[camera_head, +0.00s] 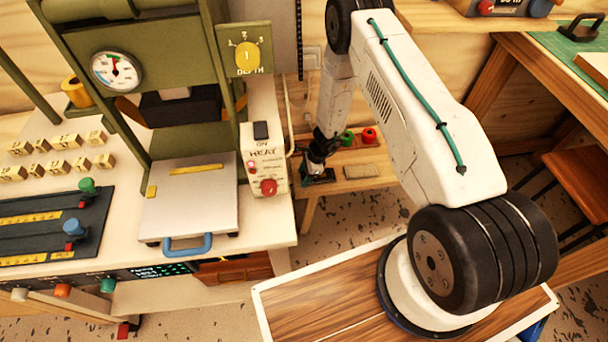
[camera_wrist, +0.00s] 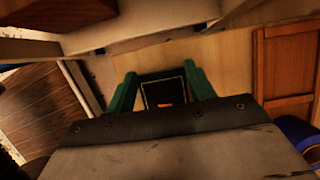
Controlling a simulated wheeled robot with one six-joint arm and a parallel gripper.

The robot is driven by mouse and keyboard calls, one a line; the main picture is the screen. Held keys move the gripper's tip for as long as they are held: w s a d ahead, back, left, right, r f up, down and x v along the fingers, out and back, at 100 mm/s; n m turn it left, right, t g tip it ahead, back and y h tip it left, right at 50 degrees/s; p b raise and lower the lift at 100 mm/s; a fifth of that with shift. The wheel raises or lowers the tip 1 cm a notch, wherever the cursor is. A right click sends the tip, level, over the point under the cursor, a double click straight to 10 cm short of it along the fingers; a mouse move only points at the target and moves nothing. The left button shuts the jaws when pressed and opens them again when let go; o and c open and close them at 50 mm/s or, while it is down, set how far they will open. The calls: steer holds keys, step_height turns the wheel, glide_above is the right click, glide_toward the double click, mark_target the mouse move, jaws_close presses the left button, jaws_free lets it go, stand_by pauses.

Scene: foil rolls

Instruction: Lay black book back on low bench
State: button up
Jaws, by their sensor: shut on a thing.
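My gripper (camera_head: 318,174) is low, at the left end of the low bench (camera_head: 365,184), a pale wooden bench beside the press table. In the wrist view, its two green fingers (camera_wrist: 161,82) are shut on the black book (camera_wrist: 152,95), a small dark thing with a pale edge and an orange mark. The near part of the book is hidden by my gripper's body. Pale wood of the bench (camera_wrist: 228,62) shows beyond the fingers. I cannot tell whether the book touches the bench.
A green roll (camera_head: 347,137) and a red roll (camera_head: 369,136) stand at the back of the low bench. The press table with its heat control box (camera_head: 264,165) is close on the left. A wooden stool (camera_head: 580,180) stands at the right.

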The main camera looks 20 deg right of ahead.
steer(key=o, duration=1.1)
steer(key=shift+f, duration=0.1)
